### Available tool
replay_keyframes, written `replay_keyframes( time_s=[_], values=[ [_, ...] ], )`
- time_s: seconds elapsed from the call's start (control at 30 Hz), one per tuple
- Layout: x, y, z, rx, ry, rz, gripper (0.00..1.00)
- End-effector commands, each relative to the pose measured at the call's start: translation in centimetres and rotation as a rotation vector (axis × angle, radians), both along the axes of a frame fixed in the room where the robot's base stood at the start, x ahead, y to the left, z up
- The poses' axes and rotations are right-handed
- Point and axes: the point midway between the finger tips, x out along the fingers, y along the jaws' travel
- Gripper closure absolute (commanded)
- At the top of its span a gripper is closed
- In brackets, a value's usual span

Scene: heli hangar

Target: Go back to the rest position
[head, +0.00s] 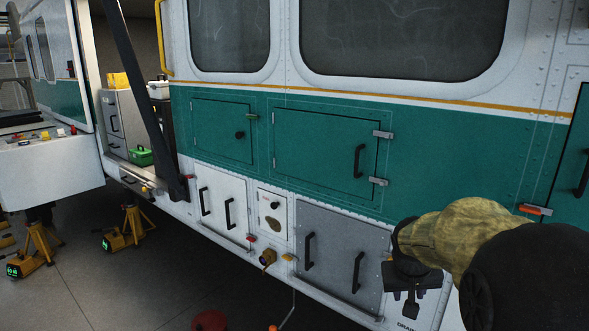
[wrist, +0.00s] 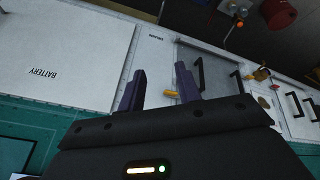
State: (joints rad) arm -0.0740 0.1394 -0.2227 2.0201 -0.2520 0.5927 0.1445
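My gripper (head: 411,290) is at the lower right of the head view, in front of the helicopter's lower side. In the wrist view its two dark fingers (wrist: 160,90) stand apart with nothing between them. My arm, partly in a camouflage sleeve, reaches in from the right edge of the head view. The green and white helicopter side (head: 420,108) fills most of the head view. A grey panel with two black handles (head: 335,250) is just left of my gripper and also shows in the wrist view (wrist: 205,72).
Green hatches (head: 325,155) and a white panel with handles (head: 220,205) are shut. Yellow jack stands (head: 130,228) stand on the floor at left. An open bay holds a green box (head: 140,155). A red round object (head: 209,321) is at the bottom. Floor at lower left is partly clear.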

Motion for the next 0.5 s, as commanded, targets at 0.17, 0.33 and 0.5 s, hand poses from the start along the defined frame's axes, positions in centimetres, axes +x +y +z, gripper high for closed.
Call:
replay_keyframes(
  time_s=[0.17, 0.33, 0.5],
  values=[
    [-6.1, 4.6, -5.0, 0.104, 0.07, 0.066, 0.66],
    [-12.1, 7.9, -8.7, 0.171, 0.126, 0.107, 0.66],
    [-15.3, 9.2, -10.3, 0.195, 0.155, 0.123, 0.66]
  ],
)
